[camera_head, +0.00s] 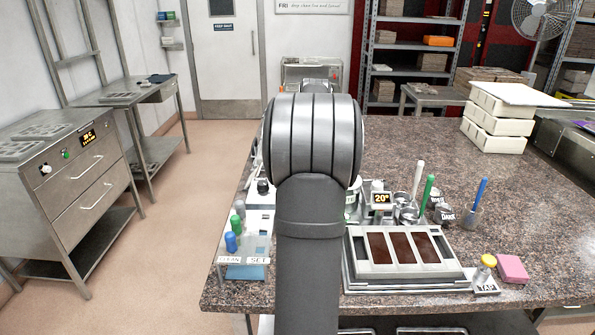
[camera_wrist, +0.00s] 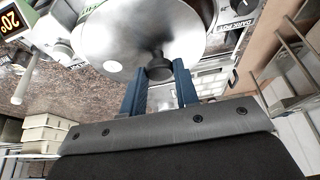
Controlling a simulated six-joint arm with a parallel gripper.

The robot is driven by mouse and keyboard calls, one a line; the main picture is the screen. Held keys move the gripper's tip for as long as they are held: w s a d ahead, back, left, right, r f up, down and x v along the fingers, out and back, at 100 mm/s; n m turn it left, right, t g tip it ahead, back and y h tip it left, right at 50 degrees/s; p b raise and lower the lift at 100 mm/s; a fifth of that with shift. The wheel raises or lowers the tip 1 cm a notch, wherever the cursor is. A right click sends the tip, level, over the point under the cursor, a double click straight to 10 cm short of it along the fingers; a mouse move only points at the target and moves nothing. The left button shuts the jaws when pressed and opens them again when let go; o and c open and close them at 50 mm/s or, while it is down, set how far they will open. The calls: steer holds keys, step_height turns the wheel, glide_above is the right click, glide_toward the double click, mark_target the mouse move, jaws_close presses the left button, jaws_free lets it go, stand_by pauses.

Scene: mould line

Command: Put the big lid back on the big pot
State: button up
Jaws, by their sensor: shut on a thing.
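In the wrist view my gripper (camera_wrist: 160,82) has its two blue fingers shut on the black knob (camera_wrist: 159,66) of the big lid. The big lid (camera_wrist: 145,35) is a round steel disc with a white dot, cut off by the top edge. A pale rim with green marking shows behind its upper left edge; I cannot tell whether this is the big pot or whether the lid touches it. In the head view my arm hides the gripper, the lid and most of what stands behind it.
On the granite worktop (camera_head: 510,220) a mould tray (camera_head: 355,272) with dark bars lies right of my arm. Small steel pots, a 20° display (camera_head: 381,198), a green-handled tool (camera_head: 427,193) and a blue-handled tool (camera_head: 480,195) stand behind it. White boxes (camera_head: 495,125) are stacked at the back right.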

steer(key=w+a+f, duration=0.1)
steer(key=a+f, duration=0.1)
steer(key=a, duration=0.1)
steer(key=w+a+f, duration=0.1)
steer(key=shift+w+a, duration=0.25)
steer(key=shift+w, duration=0.05)
steer(key=shift+f, duration=2.1)
steer(key=shift+f, duration=0.3)
steer(key=o, duration=1.1)
steer(key=shift+r, duration=0.1)
